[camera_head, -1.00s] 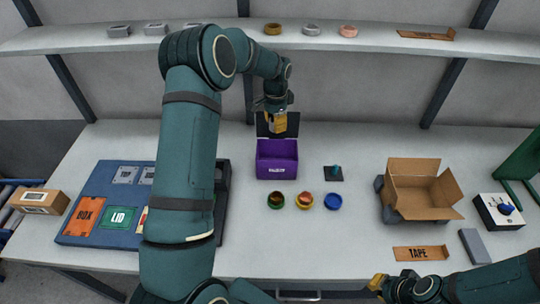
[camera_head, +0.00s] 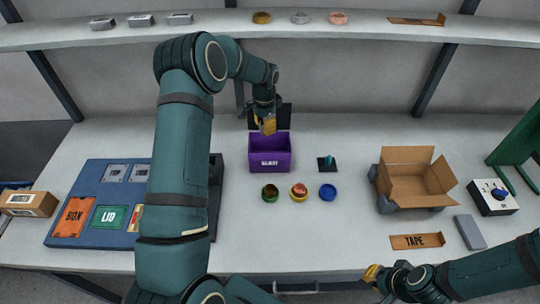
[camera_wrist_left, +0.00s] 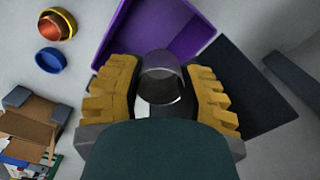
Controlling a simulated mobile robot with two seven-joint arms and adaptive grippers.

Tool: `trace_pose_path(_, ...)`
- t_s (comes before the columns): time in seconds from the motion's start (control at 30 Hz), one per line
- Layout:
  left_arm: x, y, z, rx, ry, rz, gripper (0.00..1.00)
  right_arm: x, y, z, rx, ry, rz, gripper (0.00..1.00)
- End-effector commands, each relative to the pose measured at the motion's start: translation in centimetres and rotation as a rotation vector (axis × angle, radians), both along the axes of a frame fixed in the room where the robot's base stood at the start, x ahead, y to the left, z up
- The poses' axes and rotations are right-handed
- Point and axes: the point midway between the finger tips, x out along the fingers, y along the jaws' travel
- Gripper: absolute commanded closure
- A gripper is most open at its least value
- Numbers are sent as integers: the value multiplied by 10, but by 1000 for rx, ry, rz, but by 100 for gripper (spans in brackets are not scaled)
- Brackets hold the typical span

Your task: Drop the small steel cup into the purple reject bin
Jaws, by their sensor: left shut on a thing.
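The small steel cup (camera_wrist_left: 160,68) is a grey metal cup between the yellow fingers of my left gripper (camera_wrist_left: 165,90) in the left wrist view. My left gripper also shows in the head view (camera_head: 267,125), where I cannot make out the cup. The purple reject bin (camera_head: 262,163) stands open at the middle of the table. In the left wrist view the bin (camera_wrist_left: 116,34) lies just beyond the cup. My right gripper (camera_head: 373,274) is low at the front edge, too small to read.
An open cardboard box (camera_head: 418,185) stands further right. A dark panel (camera_head: 283,117) is behind the bin.

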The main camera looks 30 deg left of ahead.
Motion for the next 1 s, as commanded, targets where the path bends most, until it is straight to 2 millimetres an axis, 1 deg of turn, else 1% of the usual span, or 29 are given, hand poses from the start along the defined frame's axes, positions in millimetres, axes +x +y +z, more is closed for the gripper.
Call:
trace_pose_path(0.13,0,0,1,0,0,0,89,0,0,1,0,0,0,100)
trace_pose_path(0.17,0,0,1,0,0,0,49,0,0,1,0,0,0,100)
trace_pose_path(0.2,0,0,1,0,0,0,35,0,0,1,0,0,0,100)
trace_pose_path(0.23,0,0,1,0,0,0,30,0,0,1,0,0,0,100)
trace_pose_path(0.53,0,0,2,1,-1,0,30,0,0,1,0,-1,0,100)
trace_pose_path(0.63,0,0,7,0,-1,0,30,0,0,1,0,-1,0,100)
trace_pose_path(0.77,1,0,26,2,-5,-1,30,0,0,1,0,-1,0,100)
trace_pose_path(1.0,1,0,75,1,-5,0,30,0,0,1,0,-1,0,100)
